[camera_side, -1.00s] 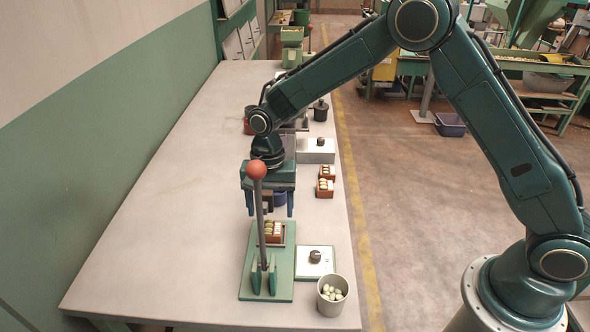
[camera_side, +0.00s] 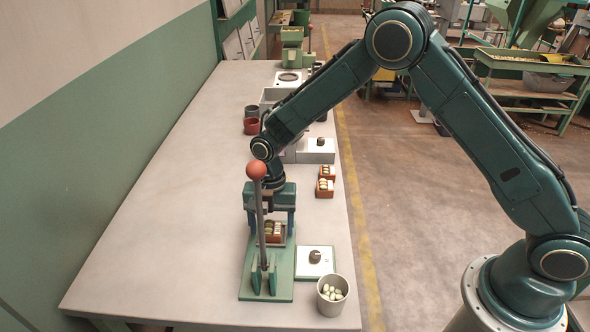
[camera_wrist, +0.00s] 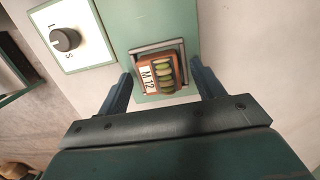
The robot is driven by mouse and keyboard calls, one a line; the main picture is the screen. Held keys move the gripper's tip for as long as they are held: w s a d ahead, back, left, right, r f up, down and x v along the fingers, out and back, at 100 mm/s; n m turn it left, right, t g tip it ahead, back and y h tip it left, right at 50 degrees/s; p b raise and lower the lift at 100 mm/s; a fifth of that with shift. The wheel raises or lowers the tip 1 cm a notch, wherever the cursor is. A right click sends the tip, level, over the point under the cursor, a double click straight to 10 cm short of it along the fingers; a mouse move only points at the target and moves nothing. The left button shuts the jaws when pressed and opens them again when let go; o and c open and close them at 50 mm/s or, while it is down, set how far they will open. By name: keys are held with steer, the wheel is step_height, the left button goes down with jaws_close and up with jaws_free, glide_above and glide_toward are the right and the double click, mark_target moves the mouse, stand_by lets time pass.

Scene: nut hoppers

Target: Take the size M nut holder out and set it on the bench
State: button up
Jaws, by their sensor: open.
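The size M nut holder (camera_wrist: 147,74) is a small orange-brown box with a white label reading "M 12" and several green and cream nuts in a row. It sits in a square metal-rimmed recess on the green press plate (camera_wrist: 125,22). In the side view the holder (camera_side: 272,239) is on the plate behind the lever. My gripper (camera_wrist: 162,68) is open over the holder, with one blue finger on each side and a gap to each. In the side view my gripper (camera_side: 270,222) is low over the plate, partly hidden by the lever.
A lever with a red knob (camera_side: 256,169) stands just in front of my gripper. A dial box (camera_side: 315,262) and a cup of pale nuts (camera_side: 333,295) are to the right. The left side of the bench (camera_side: 170,220) is clear.

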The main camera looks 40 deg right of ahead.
mark_target(272, 227)
stand_by(0.3)
steer(key=c, duration=1.1)
steer(key=shift+r, duration=0.2)
step_height(272, 227, up, 20)
steer(key=shift+f, duration=0.15)
stand_by(0.3)
